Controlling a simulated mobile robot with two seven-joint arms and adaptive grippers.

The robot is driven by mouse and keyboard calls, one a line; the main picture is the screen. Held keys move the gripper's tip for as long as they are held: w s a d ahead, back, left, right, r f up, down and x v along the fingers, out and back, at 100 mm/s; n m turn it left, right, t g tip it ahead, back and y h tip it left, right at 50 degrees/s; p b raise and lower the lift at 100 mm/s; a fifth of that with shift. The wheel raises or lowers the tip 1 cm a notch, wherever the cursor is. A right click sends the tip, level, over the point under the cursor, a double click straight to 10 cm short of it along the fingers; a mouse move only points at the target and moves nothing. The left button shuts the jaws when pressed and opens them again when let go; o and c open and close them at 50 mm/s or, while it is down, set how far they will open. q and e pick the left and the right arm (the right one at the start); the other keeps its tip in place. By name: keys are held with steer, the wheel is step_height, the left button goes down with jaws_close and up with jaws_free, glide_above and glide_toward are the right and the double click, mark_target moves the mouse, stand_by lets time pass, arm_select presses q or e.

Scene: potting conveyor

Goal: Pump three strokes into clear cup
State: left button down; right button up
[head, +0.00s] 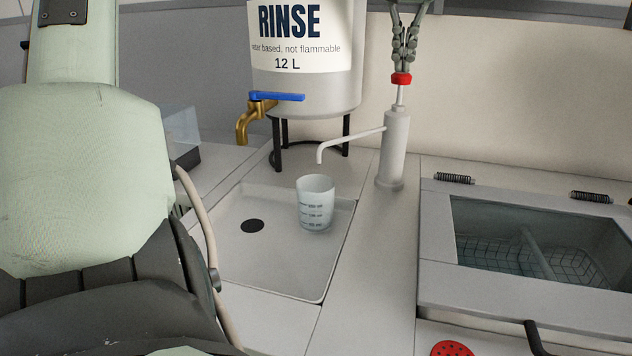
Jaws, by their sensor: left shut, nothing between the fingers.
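The clear cup (316,208) stands upright in the shallow sink tray, with dark graduation marks on its side. The pump (393,150) is a pale upright cylinder right of the tray, with a red cap (401,79) on a thin stem. Its bent spout (350,138) reaches left, and its tip shows above the cup's mouth. My left gripper (403,68) is shut and empty, pointing down directly over the red cap. Its fingertips are at the cap's top; I cannot tell whether they touch. My right gripper is not in view.
The rinse tank (308,95) with a brass tap and blue lever (277,96) stands behind the tray (240,265). A basin with a wire basket (535,262) is at the right. A red perforated disc (452,349) lies at the bottom edge.

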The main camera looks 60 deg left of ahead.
arm_select(q)
steer(key=shift+s+f+b, duration=0.1)
steer(key=shift+f+b, duration=0.25)
steer(key=shift+f, duration=0.7)
steer(key=shift+d, duration=0.1)
steer(key=shift+r+p, duration=0.75)
steer(key=shift+r, duration=0.9)
